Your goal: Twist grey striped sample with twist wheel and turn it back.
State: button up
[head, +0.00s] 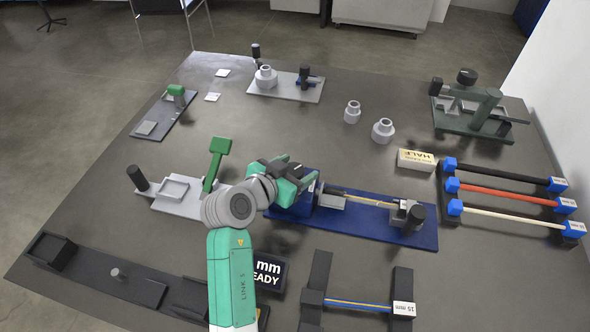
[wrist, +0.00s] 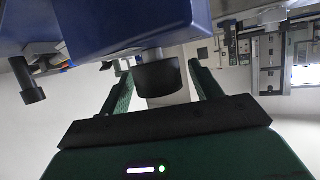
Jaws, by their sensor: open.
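The twist fixture (head: 400,235) is a long blue base with a blue block at its left end and a grey clamp with a dark knob at its right. A thin greyish sample with a yellow stripe (head: 362,199) runs between the two ends. My gripper (head: 300,180) is at the blue block and hides part of it. In the wrist view the dark round twist wheel (wrist: 158,76) sits on the blue block (wrist: 120,22), between the open fingers of my gripper (wrist: 162,72). Space shows beside the wheel; whether either finger touches it is unclear.
A rack (head: 505,188) with black, red and white samples stands to the right. A dark stand (head: 318,285) with a blue-yellow sample and a display (head: 270,270) are in front. A grey fixture with a green lever (head: 217,158) is left. Two grey weights (head: 383,130) stand behind.

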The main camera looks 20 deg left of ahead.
jog(key=c, duration=1)
jog(key=shift+d+r+n+y+p, duration=0.1)
jog(key=shift+n+y+p, duration=0.25)
jog(key=shift+p, duration=0.25)
jog(key=shift+r+n+y+p, duration=0.15)
jog(key=shift+n+y+p, duration=0.4)
jog(key=shift+p, duration=0.6)
jog(key=n+y+p, duration=0.2)
jog(key=y+p, duration=0.1)
jog(key=p, duration=0.1)
jog(key=shift+r, duration=0.15)
jog(key=n+y+p, duration=0.2)
jog(key=p, duration=0.1)
jog(key=shift+f+n+g+y+p, duration=0.45)
jog(key=shift+n+y+p, duration=0.25)
jog(key=shift+n+y, duration=0.25)
jog(key=shift+a+y, duration=0.2)
jog(key=shift+y, duration=0.05)
jog(key=o, duration=1)
